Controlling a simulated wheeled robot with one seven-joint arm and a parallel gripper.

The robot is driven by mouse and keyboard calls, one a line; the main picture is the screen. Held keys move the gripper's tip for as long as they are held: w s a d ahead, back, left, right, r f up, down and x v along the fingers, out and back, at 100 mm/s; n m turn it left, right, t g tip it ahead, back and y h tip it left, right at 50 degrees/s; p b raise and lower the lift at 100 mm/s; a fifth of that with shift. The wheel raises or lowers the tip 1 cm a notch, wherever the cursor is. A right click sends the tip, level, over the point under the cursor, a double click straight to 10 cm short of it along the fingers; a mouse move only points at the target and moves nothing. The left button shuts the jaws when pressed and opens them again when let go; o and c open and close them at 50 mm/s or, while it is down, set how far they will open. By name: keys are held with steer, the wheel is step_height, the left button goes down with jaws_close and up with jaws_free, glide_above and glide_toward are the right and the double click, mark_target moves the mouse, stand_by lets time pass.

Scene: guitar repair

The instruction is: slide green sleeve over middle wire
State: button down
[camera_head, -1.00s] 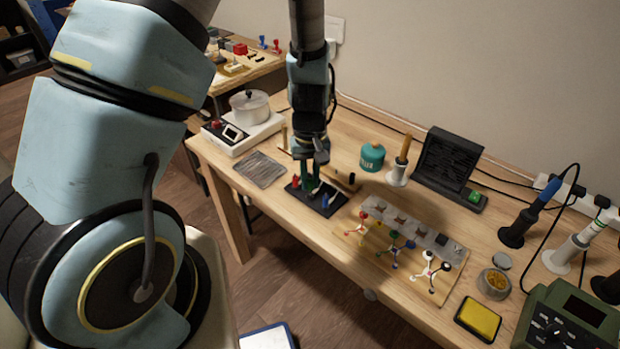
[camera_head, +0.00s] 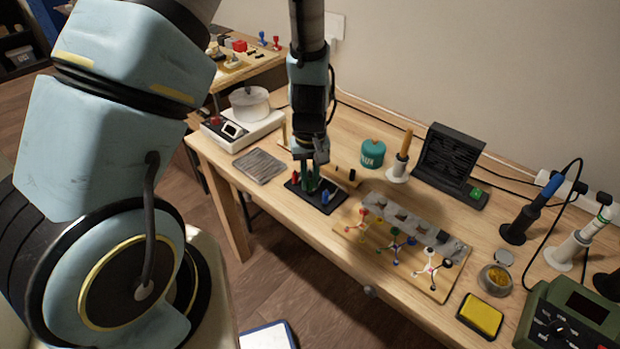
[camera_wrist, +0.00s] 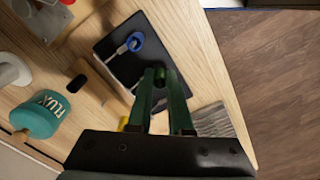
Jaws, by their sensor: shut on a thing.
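A black base plate (camera_head: 330,207) stands on the bench, with a red piece (camera_head: 294,177) toward its left and a blue piece (camera_head: 325,198) toward its right front. My gripper (camera_head: 310,188) points down over the middle of the plate. In the wrist view, my gripper (camera_wrist: 164,73) is shut on a small dark green sleeve (camera_wrist: 162,82) between its fingertips. The blue piece (camera_wrist: 136,41) stands upright on the plate (camera_wrist: 108,48) beside it. The middle wire is hidden by the fingers and sleeve, so I cannot tell whether the sleeve is around it.
A grey ridged pad (camera_head: 259,166) lies left of the plate. A wooden board (camera_head: 350,235) with coloured wire clips lies to the right.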

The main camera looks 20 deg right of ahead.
steer(key=shift+f, duration=0.25)
stand_by(0.4)
steer(key=shift+c, duration=1.8)
jaws_free()
steer(key=shift+r+p, duration=3.6)
steer(key=shift+r, duration=0.95)
